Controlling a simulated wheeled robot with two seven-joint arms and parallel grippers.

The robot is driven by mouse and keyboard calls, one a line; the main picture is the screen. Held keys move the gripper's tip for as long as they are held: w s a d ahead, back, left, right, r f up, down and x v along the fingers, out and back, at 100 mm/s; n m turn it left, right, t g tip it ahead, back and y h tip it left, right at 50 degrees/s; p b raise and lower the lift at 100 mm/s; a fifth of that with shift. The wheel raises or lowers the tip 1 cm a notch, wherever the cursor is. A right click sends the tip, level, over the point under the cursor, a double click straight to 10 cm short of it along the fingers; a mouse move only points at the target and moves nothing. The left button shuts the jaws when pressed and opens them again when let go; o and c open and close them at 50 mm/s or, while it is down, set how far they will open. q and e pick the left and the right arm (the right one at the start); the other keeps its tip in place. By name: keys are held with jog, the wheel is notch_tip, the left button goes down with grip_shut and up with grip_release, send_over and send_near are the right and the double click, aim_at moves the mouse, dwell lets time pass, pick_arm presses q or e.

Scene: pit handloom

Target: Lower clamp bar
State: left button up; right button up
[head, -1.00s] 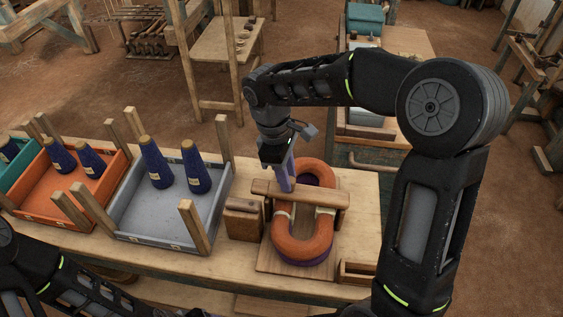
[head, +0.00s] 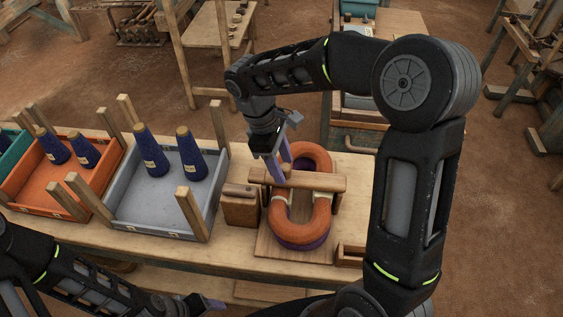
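The wooden clamp bar (head: 325,184) lies across the orange-brown oval ring (head: 291,231), which sits on a board on the bench. A small wooden peg or knob shows on the bar's left part. My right gripper (head: 281,165) is over that part of the bar, its two purple fingers apart, one to each side of the knob as seen from here. I cannot tell whether they touch it. My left gripper (head: 213,304) is low at the bottom edge, in front of the bench; its fingers are mostly hidden.
A wooden block (head: 240,208) stands just left of the ring. A grey tray (head: 150,207) and an orange tray (head: 42,189) hold blue cones, with upright posts at their corners. A small wooden box (head: 350,254) is at the bench's right front.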

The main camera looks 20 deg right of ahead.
jog(key=shift+r, duration=0.1)
jog(key=shift+w+r, duration=0.15)
jog(key=shift+r, duration=0.1)
jog(key=v, duration=0.4)
jog(key=p+v, duration=0.2)
jog(key=v, duration=0.1)
jog(key=shift+a+r, duration=0.1)
dwell(0.3)
